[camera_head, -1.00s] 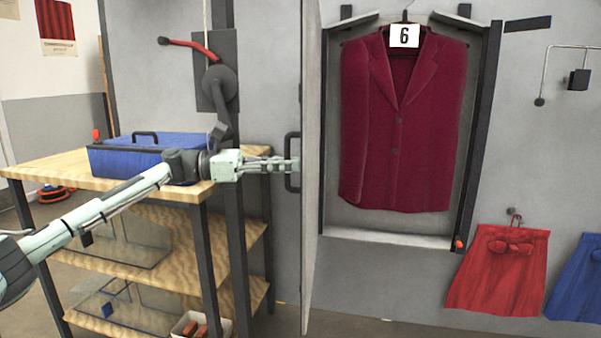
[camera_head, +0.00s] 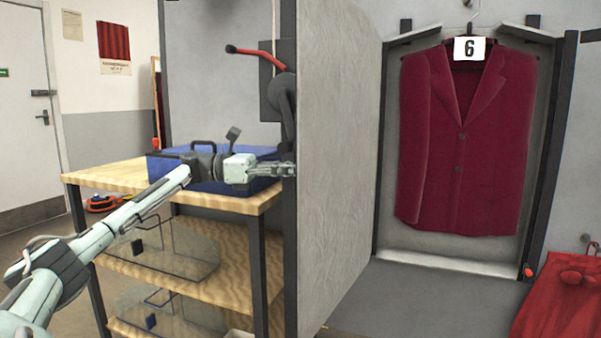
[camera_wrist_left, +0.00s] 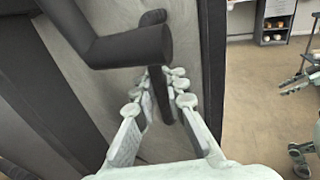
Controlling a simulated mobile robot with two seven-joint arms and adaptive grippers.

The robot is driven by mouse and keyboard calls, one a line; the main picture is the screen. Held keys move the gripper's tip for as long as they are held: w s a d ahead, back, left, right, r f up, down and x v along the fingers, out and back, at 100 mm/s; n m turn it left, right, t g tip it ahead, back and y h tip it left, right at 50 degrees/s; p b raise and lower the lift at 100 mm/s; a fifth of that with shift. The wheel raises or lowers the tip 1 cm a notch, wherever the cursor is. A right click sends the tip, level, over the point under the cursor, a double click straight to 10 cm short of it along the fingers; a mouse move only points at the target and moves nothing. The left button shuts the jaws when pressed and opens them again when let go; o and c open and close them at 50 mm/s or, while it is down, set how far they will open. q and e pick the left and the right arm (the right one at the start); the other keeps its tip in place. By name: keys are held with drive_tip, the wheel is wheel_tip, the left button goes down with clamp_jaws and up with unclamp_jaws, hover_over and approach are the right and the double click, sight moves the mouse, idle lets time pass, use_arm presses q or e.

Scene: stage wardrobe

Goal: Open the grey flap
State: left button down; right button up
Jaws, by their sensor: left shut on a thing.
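The grey flap (camera_head: 340,170) stands swung out from the left side of the wall recess, its inner face showing in the head view. The recess behind it is uncovered. My left gripper (camera_head: 287,169) is at the flap's outer side, near its free edge. In the left wrist view, the left gripper (camera_wrist_left: 165,82) is shut on the flap's dark handle (camera_wrist_left: 164,108), a bar between its fingers. The flap hides the handle in the head view. Part of my right gripper (camera_wrist_left: 296,83) seems to show at the wrist view's right edge; its jaw state is unclear.
A maroon jacket (camera_head: 460,140) numbered 6 hangs in the recess. A wooden shelf unit (camera_head: 110,172) with a blue case (camera_head: 240,160) stands left, close to my left arm. A red-handled lever (camera_head: 255,53) is above. A red skirt (camera_head: 565,300) hangs lower right.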

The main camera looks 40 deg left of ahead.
idle(0.3)
use_arm(q)
drive_tip(key=c, duration=1.9)
unclamp_jaws()
drive_tip(key=shift+o, duration=0.2)
drive_tip(key=v, duration=1.2)
